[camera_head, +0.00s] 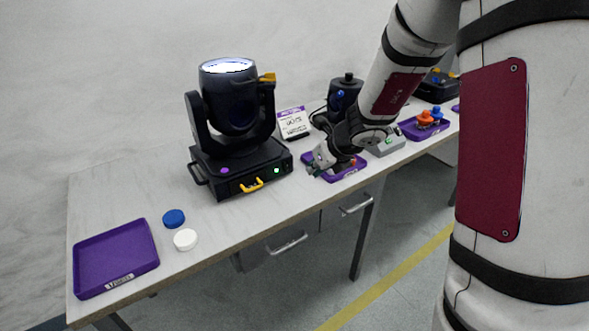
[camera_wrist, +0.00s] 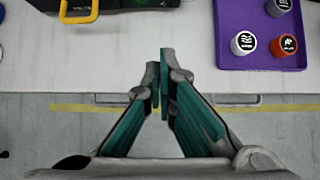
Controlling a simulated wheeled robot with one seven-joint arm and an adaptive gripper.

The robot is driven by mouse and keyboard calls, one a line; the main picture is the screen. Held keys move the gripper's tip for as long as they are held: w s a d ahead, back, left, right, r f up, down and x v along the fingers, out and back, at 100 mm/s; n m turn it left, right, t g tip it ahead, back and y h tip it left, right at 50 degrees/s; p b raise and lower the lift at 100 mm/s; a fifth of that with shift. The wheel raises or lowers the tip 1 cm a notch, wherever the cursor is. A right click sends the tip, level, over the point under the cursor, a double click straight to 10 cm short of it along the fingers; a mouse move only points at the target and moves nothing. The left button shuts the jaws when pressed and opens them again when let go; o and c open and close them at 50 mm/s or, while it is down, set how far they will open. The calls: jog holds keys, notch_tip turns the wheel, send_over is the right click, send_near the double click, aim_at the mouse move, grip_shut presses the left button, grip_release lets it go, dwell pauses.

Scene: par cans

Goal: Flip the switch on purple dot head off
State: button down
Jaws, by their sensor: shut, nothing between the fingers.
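The moving head light with the purple dot (camera_head: 225,170) stands upright on the table at left, its lens lit white. A small green-lit spot, apparently its switch (camera_head: 277,170), is at the right of the base front, beside a yellow handle (camera_head: 250,185). My gripper (camera_head: 315,170) is shut and empty, just right of this base and apart from it. In the wrist view, the shut fingertips (camera_wrist: 160,78) are over the table's front edge. The base's front edge with the yellow handle (camera_wrist: 79,12) shows at upper left; the switch is not clear there.
A purple tray (camera_wrist: 230,12) with several small capped items lies right of the fingertips. A second head (camera_head: 343,95) stands behind my arm, partly hidden. A sign (camera_head: 293,123), blue cap (camera_head: 174,218), white cap (camera_head: 185,239) and purple tray (camera_head: 115,255) are on the table (camera_head: 215,222).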

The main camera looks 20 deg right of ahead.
aim_at(287, 167)
jog(key=shift+f, duration=0.1)
dwell(0.3)
jog(key=b+x, duration=0.4)
jog(key=x, duration=0.6)
jog(key=shift+f, duration=0.15)
jog(key=shift+w+a+p, duration=0.2)
jog(key=shift+w+p, duration=0.1)
jog(key=shift+w, duration=0.25)
jog(key=shift+w+a+p, duration=0.2)
jog(key=shift+w+p, duration=0.1)
jog(key=shift+w, duration=0.2)
jog(key=shift+w+a+f, duration=0.1)
jog(key=shift+w+a, duration=0.1)
jog(key=shift+w, duration=0.55)
